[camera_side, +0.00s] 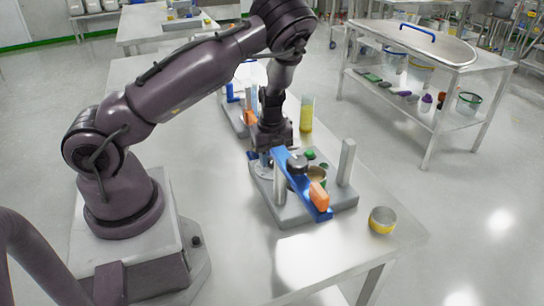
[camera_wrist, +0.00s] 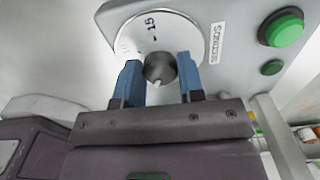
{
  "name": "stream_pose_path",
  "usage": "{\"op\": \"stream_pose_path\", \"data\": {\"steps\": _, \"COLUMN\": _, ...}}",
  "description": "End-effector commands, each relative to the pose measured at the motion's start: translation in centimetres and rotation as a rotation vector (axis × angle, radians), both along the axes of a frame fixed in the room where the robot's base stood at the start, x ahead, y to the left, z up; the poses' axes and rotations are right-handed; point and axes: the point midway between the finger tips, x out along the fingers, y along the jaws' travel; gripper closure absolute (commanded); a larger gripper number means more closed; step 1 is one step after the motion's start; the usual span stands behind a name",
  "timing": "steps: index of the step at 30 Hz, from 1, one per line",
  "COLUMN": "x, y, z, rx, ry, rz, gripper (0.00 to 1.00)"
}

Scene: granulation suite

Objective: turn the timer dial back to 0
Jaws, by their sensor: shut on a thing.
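The timer dial in the wrist view has a round white scale plate (camera_wrist: 185,28) and a small dark grey knob (camera_wrist: 160,68) at its middle. The mark 15 is readable on the plate; another mark at the left is faint. A pale pointer tip on the knob faces down in the picture. My gripper (camera_wrist: 159,66) has its blue fingers on both sides of the knob and is shut on it. In the side view my gripper (camera_side: 262,157) is low over the left back corner of a grey machine base (camera_side: 335,205), and the knob is hidden there.
A blue arm (camera_side: 290,170) with an orange grip (camera_side: 319,196) crosses the base close beside my gripper. A grey post (camera_side: 346,163) stands at right. Green buttons (camera_wrist: 285,28) lie right of the dial.

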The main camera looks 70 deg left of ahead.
Motion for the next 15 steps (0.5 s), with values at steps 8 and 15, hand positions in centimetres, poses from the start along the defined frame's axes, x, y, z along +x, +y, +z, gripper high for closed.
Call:
{"op": "stream_pose_path", "data": {"steps": 8, "x": -0.15, "y": -0.13, "z": 0.02, "rx": -0.006, "ry": 0.003, "rz": 0.245, "gripper": 0.88}}
{"op": "stream_pose_path", "data": {"steps": 15, "x": -0.17, "y": -0.16, "z": 0.01, "rx": -0.006, "ry": 0.004, "rz": 0.407, "gripper": 0.88}}
